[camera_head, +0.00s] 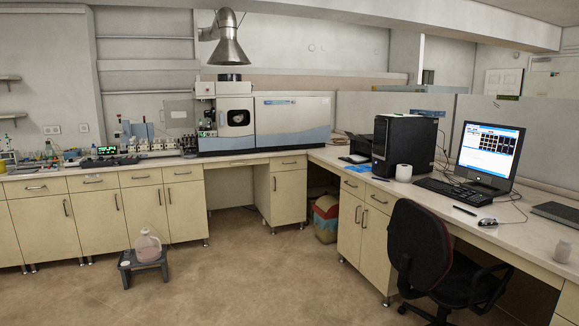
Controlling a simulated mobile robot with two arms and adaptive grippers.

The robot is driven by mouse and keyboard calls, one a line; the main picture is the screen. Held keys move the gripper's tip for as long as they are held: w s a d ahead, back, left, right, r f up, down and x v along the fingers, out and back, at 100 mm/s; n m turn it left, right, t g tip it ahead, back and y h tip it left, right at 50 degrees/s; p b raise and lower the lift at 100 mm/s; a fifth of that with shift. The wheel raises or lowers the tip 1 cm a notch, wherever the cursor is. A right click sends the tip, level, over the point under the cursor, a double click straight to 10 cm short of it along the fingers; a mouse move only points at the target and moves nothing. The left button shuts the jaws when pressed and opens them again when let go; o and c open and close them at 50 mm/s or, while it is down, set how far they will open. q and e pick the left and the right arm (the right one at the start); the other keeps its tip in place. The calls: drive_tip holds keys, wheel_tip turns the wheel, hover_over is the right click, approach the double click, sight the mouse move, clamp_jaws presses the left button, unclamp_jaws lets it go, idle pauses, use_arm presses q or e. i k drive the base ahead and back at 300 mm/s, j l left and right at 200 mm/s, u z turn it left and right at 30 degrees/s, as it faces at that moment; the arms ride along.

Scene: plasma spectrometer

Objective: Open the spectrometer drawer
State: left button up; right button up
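The spectrometer (291,122) is a wide white and blue-grey bench instrument on the counter at the back centre. Its left section has a dark round window (238,118). No open drawer shows on it, and I cannot tell which panel is the drawer. The cabinets under the counter have their own drawers, such as one (288,163) below the spectrometer, and these look closed. Neither of my grippers is in the head view.
A grey step stool (143,268) with a jug (147,246) stands on the floor at left. A black office chair (422,248) stands at the right desk. A coloured bin (326,217) sits under the corner. The middle floor (240,275) is clear.

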sight(299, 162)
drive_tip(key=i+j, duration=0.1)
drive_tip(key=i, duration=1.7)
drive_tip(key=i+j, duration=0.1)
drive_tip(key=i, duration=1.65)
drive_tip(key=i+j, duration=0.15)
drive_tip(key=i, duration=1.65)
drive_tip(key=i+j, duration=0.1)
drive_tip(key=i, duration=1.7)
